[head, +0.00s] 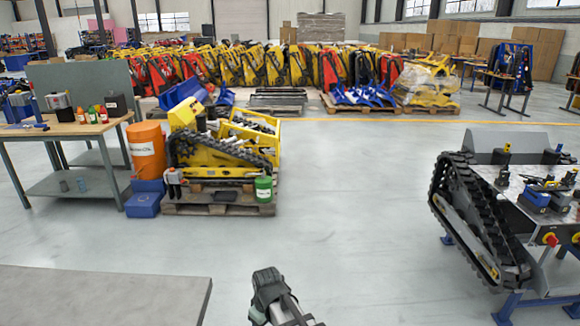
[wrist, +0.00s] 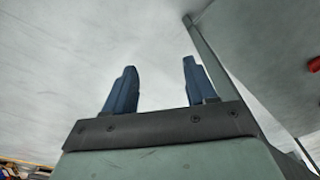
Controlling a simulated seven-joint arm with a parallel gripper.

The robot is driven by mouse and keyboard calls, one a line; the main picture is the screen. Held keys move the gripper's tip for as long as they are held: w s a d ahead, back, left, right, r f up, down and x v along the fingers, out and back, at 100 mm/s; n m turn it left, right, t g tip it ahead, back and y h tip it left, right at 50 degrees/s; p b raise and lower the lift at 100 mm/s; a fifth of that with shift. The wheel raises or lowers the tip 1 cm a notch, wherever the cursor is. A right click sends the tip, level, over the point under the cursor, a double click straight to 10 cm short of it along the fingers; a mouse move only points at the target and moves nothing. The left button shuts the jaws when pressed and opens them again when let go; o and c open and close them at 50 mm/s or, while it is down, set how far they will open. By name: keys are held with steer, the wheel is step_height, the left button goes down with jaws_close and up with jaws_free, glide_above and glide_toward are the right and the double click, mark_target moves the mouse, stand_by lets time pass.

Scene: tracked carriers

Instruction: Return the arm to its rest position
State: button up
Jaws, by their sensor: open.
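My gripper (wrist: 158,82) shows in the wrist view with its two blue fingers apart and nothing between them. Behind the fingers is a plain pale grey surface, and the fingers touch nothing that I can see. In the head view, a dark grey part of my arm rises at the bottom middle, over the bare floor. I cannot make out the fingers in the head view.
A tracked carrier (head: 475,220) stands at the right on blue supports. A yellow carrier (head: 215,155) sits on a wooden pallet (head: 217,208), beside an orange bin (head: 146,150) and a workbench (head: 75,130). A grey tabletop (head: 100,297) lies front left. The middle floor is clear.

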steer(key=s+d+f+m+g+h, duration=0.1)
steer(key=s+d+f+m+g, duration=0.1)
steer(key=s+d+f, duration=0.55)
steer(key=s+d+f+m+g, duration=0.2)
steer(key=s+d+f+m, duration=0.15)
steer(key=d+f, duration=0.6)
steer(key=s+d+f+m+g, duration=0.1)
steer(key=s+d+f, duration=0.1)
steer(key=s+f, duration=0.2)
steer(key=s+d+f+m+g, duration=0.1)
steer(key=s+d+f+m, duration=0.1)
steer(key=s, duration=0.8)
steer(key=s+d+f+m+g, duration=0.1)
steer(key=s+d+f, duration=0.2)
steer(key=s+f, duration=0.3)
steer(key=shift+s+d, duration=0.25)
steer(key=shift+s, duration=0.65)
